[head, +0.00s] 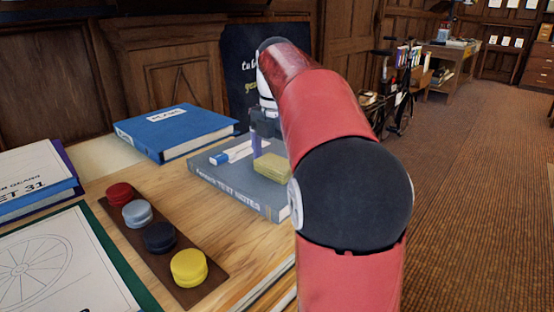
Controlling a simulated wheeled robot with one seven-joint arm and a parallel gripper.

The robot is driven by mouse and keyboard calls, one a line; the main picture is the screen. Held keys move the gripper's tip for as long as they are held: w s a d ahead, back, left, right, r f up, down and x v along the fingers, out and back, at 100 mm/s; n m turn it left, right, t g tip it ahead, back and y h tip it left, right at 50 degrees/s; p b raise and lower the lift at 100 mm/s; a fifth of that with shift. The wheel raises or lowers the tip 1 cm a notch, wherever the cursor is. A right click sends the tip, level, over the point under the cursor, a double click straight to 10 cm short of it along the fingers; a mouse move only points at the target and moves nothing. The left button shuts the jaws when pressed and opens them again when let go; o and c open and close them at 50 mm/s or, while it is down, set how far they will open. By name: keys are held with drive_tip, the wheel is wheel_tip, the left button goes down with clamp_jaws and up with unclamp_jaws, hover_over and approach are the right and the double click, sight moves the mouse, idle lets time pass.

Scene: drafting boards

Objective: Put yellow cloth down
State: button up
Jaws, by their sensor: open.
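A folded yellow cloth (271,167) lies on the right part of a thick grey book (240,195), beside my red arm. My gripper (264,150) points down just above and behind the cloth. One purple-grey finger shows at the cloth's left; the other side is hidden by my arm. The jaws are open. I cannot tell whether the finger touches the cloth.
A small blue and white item (235,153) lies on the grey book. A blue book (175,132) lies behind it. A brown strip (160,270) holds several coloured discs. A wheel drawing (45,262) lies at left. Bare wood shows between them.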

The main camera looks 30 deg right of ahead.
sight(277, 161)
drive_tip(key=r, duration=0.2)
drive_tip(key=r+p, duration=0.1)
drive_tip(key=r, duration=0.2)
drive_tip(key=r+p, duration=0.1)
drive_tip(key=r, duration=0.1)
drive_tip(key=shift+w+d+r, duration=0.15)
drive_tip(key=shift+w+r, duration=0.1)
drive_tip(key=shift+r, duration=0.1)
